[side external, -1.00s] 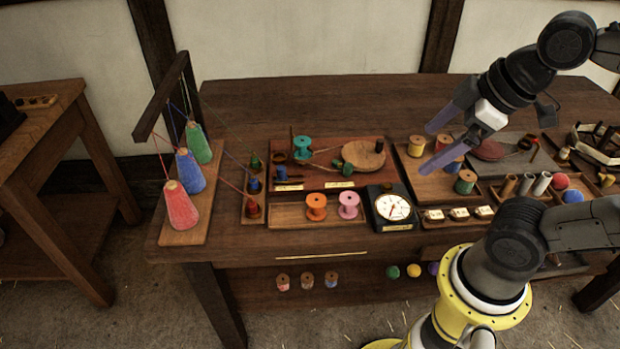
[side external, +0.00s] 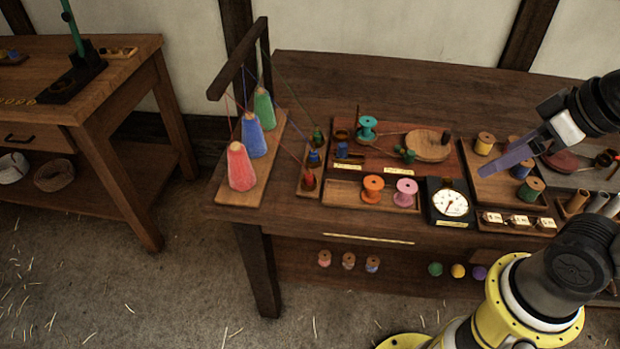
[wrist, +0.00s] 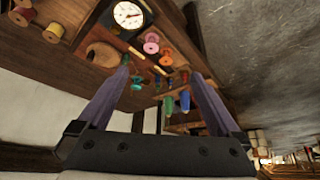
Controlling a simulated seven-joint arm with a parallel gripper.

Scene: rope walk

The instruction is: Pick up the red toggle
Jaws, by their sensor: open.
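The red toggle (side external: 308,182) stands at the near end of a narrow wooden rack (side external: 312,165), in line with a blue toggle (side external: 313,157) and a green toggle (side external: 318,136). My gripper (side external: 492,162) is open and empty, high over the right part of the bench and well to the right of the red toggle. Both fingers of my gripper (wrist: 161,70) show spread apart in the wrist view.
Red, blue and green thread cones (side external: 241,167) stand left of the rack, with threads running up to a wooden bar (side external: 238,60). Orange and pink spools (side external: 373,188) and a dial (side external: 449,204) lie to its right. The bench's back strip (side external: 400,85) is clear.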

